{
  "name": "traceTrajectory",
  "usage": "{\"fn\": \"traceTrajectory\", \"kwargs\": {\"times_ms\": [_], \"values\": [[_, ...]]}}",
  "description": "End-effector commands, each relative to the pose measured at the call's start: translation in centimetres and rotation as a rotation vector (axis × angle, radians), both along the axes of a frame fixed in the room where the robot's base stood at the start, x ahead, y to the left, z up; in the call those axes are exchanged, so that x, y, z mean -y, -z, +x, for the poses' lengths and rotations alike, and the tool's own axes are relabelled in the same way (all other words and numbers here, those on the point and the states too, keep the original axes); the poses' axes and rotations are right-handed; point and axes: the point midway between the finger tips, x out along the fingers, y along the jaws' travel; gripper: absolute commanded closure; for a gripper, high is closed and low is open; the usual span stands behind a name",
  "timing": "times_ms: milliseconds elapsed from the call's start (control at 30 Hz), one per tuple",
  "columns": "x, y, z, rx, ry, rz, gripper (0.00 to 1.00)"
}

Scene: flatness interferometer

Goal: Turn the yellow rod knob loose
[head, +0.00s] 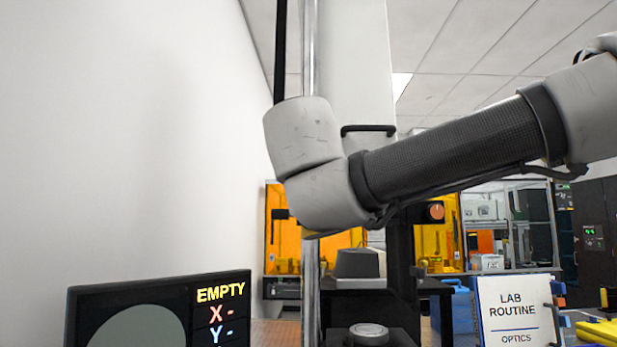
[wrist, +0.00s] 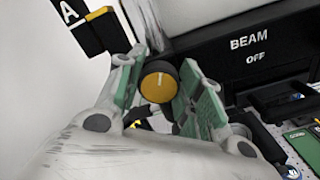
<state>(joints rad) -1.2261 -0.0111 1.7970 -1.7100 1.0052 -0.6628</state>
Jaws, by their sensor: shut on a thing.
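The yellow rod knob (wrist: 158,87) shows in the wrist view as a round yellow face with a pale line mark and a dark rim. My gripper (wrist: 165,95) has its two green-padded fingers on either side of the knob and is shut on it. The pale mark on the knob face points roughly upward. In the head view my arm crosses the upper right, and neither my gripper nor the knob can be made out there.
A black box labelled "BEAM OFF" (wrist: 258,55) is right of the knob. A black and yellow "A" sign (wrist: 85,20) is at upper left. A monitor reading "EMPTY" (head: 160,310) stands at lower left, and a "LAB ROUTINE" board (head: 517,310) at lower right. A white wall (head: 130,140) bounds the left.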

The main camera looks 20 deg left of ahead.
Motion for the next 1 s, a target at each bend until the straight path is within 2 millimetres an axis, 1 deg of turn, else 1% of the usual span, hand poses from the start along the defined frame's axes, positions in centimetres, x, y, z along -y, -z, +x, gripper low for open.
{"fn": "traceTrajectory", "kwargs": {"times_ms": [700,1000], "values": [[0.15,0.28,0.05,-0.158,0.001,0.656,0.88],[0.15,0.39,0.05,-0.214,0.002,0.884,0.88]]}}
